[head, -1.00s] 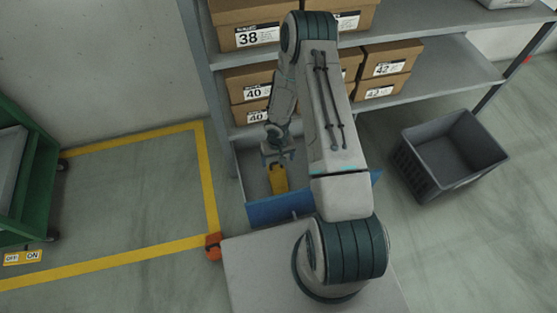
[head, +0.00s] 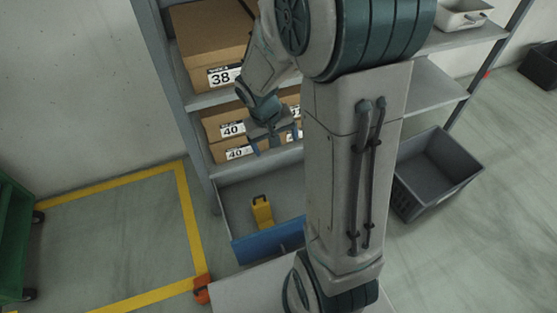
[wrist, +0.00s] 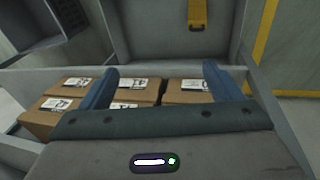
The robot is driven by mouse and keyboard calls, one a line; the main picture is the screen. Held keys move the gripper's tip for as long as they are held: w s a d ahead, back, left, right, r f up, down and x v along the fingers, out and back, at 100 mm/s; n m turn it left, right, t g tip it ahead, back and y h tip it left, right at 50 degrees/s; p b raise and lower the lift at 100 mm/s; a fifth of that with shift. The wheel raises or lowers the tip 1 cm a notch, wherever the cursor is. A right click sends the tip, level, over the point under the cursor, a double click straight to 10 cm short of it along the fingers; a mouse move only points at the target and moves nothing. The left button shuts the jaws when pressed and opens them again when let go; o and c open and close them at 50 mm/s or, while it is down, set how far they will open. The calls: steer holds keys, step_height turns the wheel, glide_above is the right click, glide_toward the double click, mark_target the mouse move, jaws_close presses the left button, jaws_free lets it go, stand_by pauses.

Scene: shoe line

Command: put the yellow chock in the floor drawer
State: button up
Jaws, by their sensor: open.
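The yellow chock (head: 262,212) lies inside the floor drawer, on its bottom near the blue front. The floor drawer (head: 267,244) is pulled out below the shelf; its grey interior shows and part of it is hidden behind my arm. My gripper (head: 273,146) is open and empty, raised above and behind the chock, in front of the boxes. In the wrist view, the chock (wrist: 197,14) is at the top edge, apart from the two blue fingers (wrist: 165,85).
Cardboard boxes (head: 226,127) stand on the shelf right by my gripper. A grey crate (head: 437,172) stands on the floor to the right. An orange object (head: 201,290) sits at the corner of the yellow floor line (head: 187,215). Open floor lies to the left.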

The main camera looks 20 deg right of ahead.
steer(key=s+a+r+y, duration=0.2)
steer(key=s+a+r, duration=0.2)
steer(key=s+r, duration=0.5)
steer(key=s, duration=0.4)
steer(key=shift+s+a+r+n, duration=0.15)
steer(key=shift+r+n, duration=0.1)
steer(key=shift+n, duration=0.05)
